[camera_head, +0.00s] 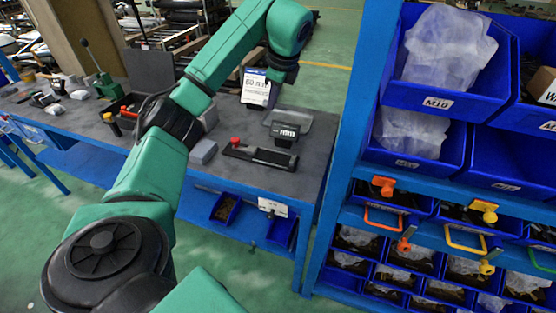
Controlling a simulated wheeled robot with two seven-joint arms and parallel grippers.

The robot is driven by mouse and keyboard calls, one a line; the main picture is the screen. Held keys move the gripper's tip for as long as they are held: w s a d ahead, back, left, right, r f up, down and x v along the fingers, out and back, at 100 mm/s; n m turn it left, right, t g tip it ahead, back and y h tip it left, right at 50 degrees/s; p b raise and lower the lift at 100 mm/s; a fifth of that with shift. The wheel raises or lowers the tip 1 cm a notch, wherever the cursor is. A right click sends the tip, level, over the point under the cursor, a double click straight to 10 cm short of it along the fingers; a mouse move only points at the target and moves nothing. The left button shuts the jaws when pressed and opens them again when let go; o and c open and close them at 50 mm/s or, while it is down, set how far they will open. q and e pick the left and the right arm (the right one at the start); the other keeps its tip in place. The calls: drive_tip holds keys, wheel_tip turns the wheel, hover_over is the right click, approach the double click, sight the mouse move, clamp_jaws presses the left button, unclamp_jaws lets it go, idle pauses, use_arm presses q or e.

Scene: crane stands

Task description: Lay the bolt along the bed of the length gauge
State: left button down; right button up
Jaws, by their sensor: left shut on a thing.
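The length gauge (262,156) lies on the grey workbench: a long dark bed with a red knob at its left end and a small display marked "mm" behind its right part. My left gripper (275,84) points down above and behind the gauge, in front of a white card reading "60 mm" (254,89). It is shut on the bolt (272,96), a thin dark piece, small and hard to make out, held above the bench apart from the gauge bed. My right gripper is out of view.
The workbench (235,184) has bare room in front of the gauge. A blue rack (345,165) with bins stands close on the right. More tools lie at the far left.

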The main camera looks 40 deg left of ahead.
use_arm(q)
drive_tip(key=b, duration=0.3)
hover_over(271, 157)
wheel_tip(271, 157, down, 11)
drive_tip(key=f, duration=0.2)
drive_tip(key=d+f+p, duration=0.1)
drive_tip(key=f, duration=0.1)
drive_tip(key=f+p, duration=0.1)
drive_tip(key=f, duration=0.1)
drive_tip(key=shift+s+d+f, duration=0.1)
drive_tip(key=shift+s+d, duration=0.1)
drive_tip(key=shift+s, duration=0.2)
drive_tip(key=x, duration=0.1)
drive_tip(key=p+x, duration=0.1)
drive_tip(key=x, duration=0.1)
drive_tip(key=shift+d+f, duration=0.15)
drive_tip(key=shift+d, duration=0.15)
drive_tip(key=shift+a+f, duration=0.1)
drive_tip(key=shift+f, duration=0.1)
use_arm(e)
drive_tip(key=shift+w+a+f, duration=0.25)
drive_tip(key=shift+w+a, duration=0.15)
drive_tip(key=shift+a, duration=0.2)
